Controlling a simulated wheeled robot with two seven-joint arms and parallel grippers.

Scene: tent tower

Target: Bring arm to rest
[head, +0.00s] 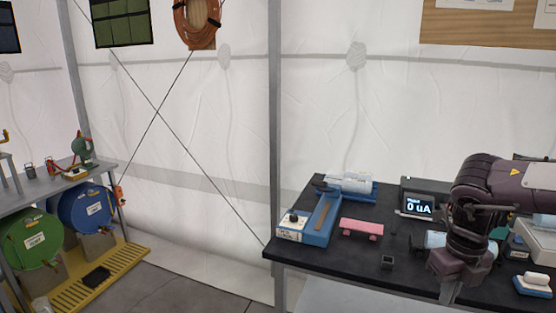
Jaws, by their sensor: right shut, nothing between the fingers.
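My right arm (480,190), dark purple, comes in from the right edge and bends down over the black table (345,258). My right gripper (458,272) is at its lower end, near the table's front edge. It is shut and holds nothing. The fingertips are hard to make out against the dark table. My left arm and left gripper are out of view.
The table bears a blue tray (323,222), a pink block-like item (361,228), a small dark cup (387,262) and a meter with a lit display (417,207). A white-topped item (535,280) lies right of the gripper.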

